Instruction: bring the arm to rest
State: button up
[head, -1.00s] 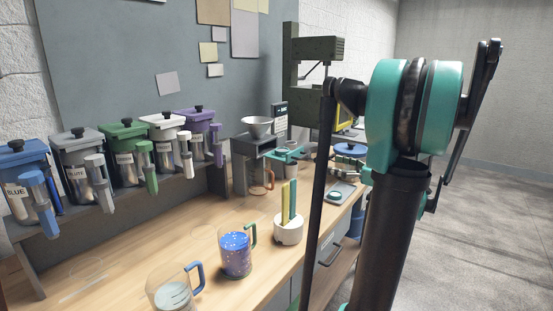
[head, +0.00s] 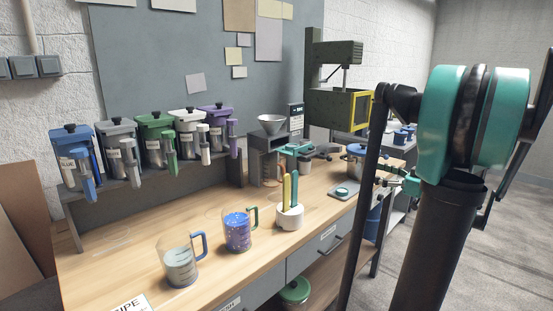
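My arm fills the right side of the head view, with a dark upright link, a large teal and black joint and a thin dark rod beside it. What looks like my gripper (head: 388,181) shows small and partly hidden behind the dark link, over the right end of the workbench (head: 125,262). Its finger opening is too small to make out, and I see nothing clearly held in it.
A mug with pale contents (head: 180,268) and a mug with speckled blue contents (head: 237,232) stand on the bench. A white holder (head: 289,216) with upright sticks is right of them. Several lidded dispensers (head: 118,150) line the back shelf. Open floor (head: 470,245) lies right.

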jog(key=s+a+f+m+g+h, duration=0.2)
jog(key=s+a+f+g, duration=0.15)
jog(key=a+f, duration=0.4)
jog(key=s+a+f+m+g+h, duration=0.2)
jog(key=s+a+f+g, duration=0.15)
jog(key=a+f, duration=0.4)
jog(key=s+d+f+m+g+h, duration=0.1)
jog(key=s+f+m+h, duration=0.4)
jog(key=s+f, duration=0.8)
jog(key=s+d+h, duration=0.1)
jog(key=h, duration=0.2)
jog(key=shift+s+d+g+h, duration=0.2)
jog(key=shift+d+g+h, duration=0.1)
jog(key=shift+h, duration=0.1)
